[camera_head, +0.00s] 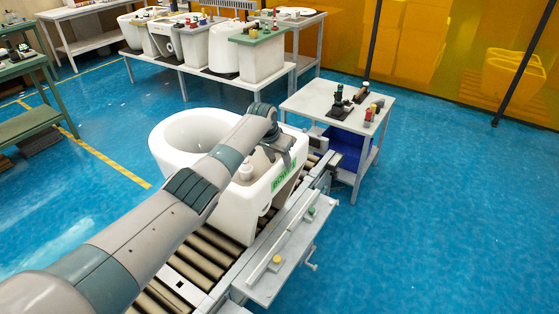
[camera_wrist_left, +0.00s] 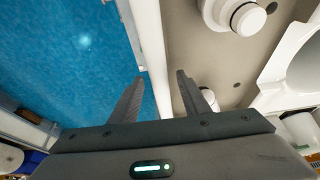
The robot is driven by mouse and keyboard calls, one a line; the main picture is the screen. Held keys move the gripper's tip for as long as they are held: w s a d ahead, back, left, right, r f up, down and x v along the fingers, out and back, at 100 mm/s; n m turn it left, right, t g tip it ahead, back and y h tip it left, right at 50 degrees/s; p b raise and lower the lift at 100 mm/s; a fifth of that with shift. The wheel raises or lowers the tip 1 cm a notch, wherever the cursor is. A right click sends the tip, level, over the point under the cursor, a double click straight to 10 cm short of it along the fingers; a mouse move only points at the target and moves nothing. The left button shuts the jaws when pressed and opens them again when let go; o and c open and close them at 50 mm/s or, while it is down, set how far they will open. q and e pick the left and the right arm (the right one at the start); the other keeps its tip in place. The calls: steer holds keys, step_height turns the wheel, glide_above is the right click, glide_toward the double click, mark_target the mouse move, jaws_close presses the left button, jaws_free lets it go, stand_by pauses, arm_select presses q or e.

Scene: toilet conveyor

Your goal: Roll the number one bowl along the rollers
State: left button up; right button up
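The white toilet bowl (camera_head: 236,212) sits on the roller conveyor, with its round opening toward the back left. A green label (camera_head: 280,181) is on its near right face; its lettering is partly hidden by my arm, so I cannot read a number. My left gripper (camera_head: 285,155) is over the bowl's right rear rim. In the left wrist view my left gripper (camera_wrist_left: 152,78) is open, with its fingers apart on either side of the bowl's white edge (camera_wrist_left: 149,40); I cannot tell whether they touch it. My right gripper is not in view.
The conveyor's rollers (camera_head: 205,252) run from the lower left to beyond the bowl. A grey side panel (camera_head: 290,255) with buttons lies along its right. A small white table (camera_head: 318,98) with tools stands behind right. Blue floor (camera_head: 440,200) is clear at right.

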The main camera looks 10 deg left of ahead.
arm_select(q)
steer(key=shift+r, duration=0.1)
steer(key=shift+r, duration=0.1)
steer(key=shift+v, duration=0.8)
steer(key=b+v, duration=0.3)
steer(key=v, duration=1.2)
steer(key=shift+r, duration=0.2)
steer(key=shift+s+d, duration=0.15)
steer(key=s+d+r+p, duration=0.1)
steer(key=s+d+p, duration=0.2)
steer(key=d+p, duration=0.3)
steer(key=s+d+r+p, duration=0.2)
steer(key=d+p, duration=0.4)
steer(key=d, duration=0.4)
steer(key=shift+s+d, duration=0.4)
steer(key=shift+s, duration=0.2)
steer(key=shift+f, duration=0.1)
